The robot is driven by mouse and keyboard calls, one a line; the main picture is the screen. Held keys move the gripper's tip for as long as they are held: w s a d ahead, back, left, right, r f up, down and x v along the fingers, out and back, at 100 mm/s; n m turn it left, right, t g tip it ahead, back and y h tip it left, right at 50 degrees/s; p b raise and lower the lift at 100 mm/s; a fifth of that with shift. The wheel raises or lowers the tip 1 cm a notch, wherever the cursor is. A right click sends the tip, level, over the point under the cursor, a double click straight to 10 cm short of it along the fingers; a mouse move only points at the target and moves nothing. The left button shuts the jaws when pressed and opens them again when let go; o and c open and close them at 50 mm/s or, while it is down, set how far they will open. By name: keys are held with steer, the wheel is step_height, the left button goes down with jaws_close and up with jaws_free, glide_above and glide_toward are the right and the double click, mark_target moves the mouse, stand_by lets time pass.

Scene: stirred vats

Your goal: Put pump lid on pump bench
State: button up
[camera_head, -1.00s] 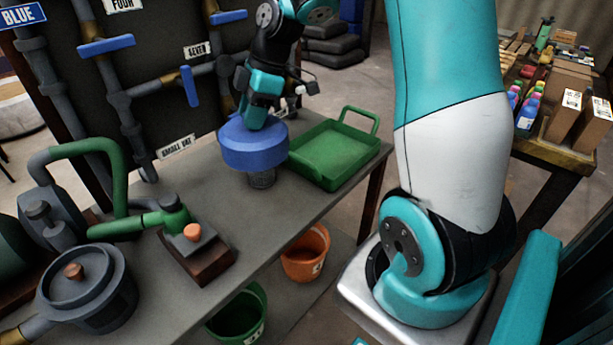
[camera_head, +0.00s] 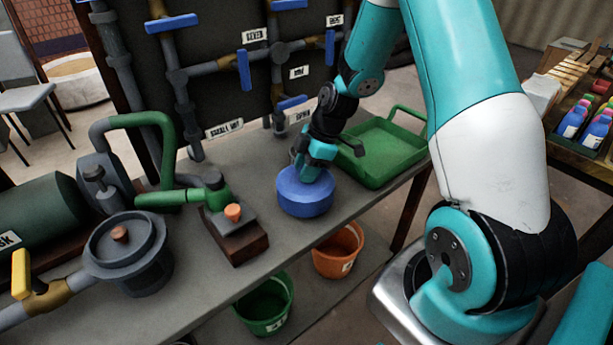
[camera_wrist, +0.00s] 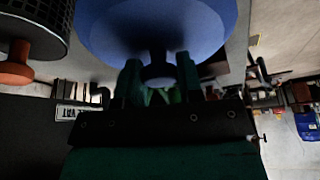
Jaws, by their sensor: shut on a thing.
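The pump lid, a round blue drum-shaped piece (camera_head: 305,196), is in my gripper (camera_head: 315,165), which is shut on its top knob. It is low over the pump bench (camera_head: 225,290), left of the green tray; I cannot tell whether it touches the bench top. In the wrist view the lid's blue face (camera_wrist: 120,30) fills the upper middle, with my gripper's fingers (camera_wrist: 160,75) around its knob. That view looks upside down.
A green tray (camera_head: 385,155) stands right of the lid. A green-handled clamp on a block (camera_head: 235,235) and a grey lidded pot (camera_head: 125,250) stand left. A dark mesh cylinder (camera_wrist: 38,28) with an orange knob shows in the wrist view. Buckets (camera_head: 338,250) sit below.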

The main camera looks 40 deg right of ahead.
steer(key=shift+f, duration=1.25)
steer(key=o, duration=1)
steer(key=shift+f, duration=0.1)
steer(key=shift+c, duration=0.2)
steer(key=v, duration=1.2)
steer(key=s+a+r+m, duration=0.1)
steer(key=s+a+r, duration=0.2)
steer(key=a, duration=0.3)
steer(key=s+a+r+m+g, duration=0.1)
steer(key=s+a+r, duration=0.2)
steer(key=a, duration=0.3)
steer(key=s+a+r+m, duration=0.1)
steer(key=s+a+r, duration=0.1)
steer(key=a+r, duration=0.3)
steer(key=s+a+m, duration=0.2)
steer(key=s+a, duration=0.1)
steer(key=s, duration=0.3)
steer(key=s+a+r+m, duration=0.1)
steer(key=s+a, duration=0.3)
steer(key=s, duration=0.2)
steer(key=shift+s+a+r+m+g, duration=0.2)
steer(key=shift+s+a+m+g, duration=0.1)
steer(key=shift+m, duration=0.1)
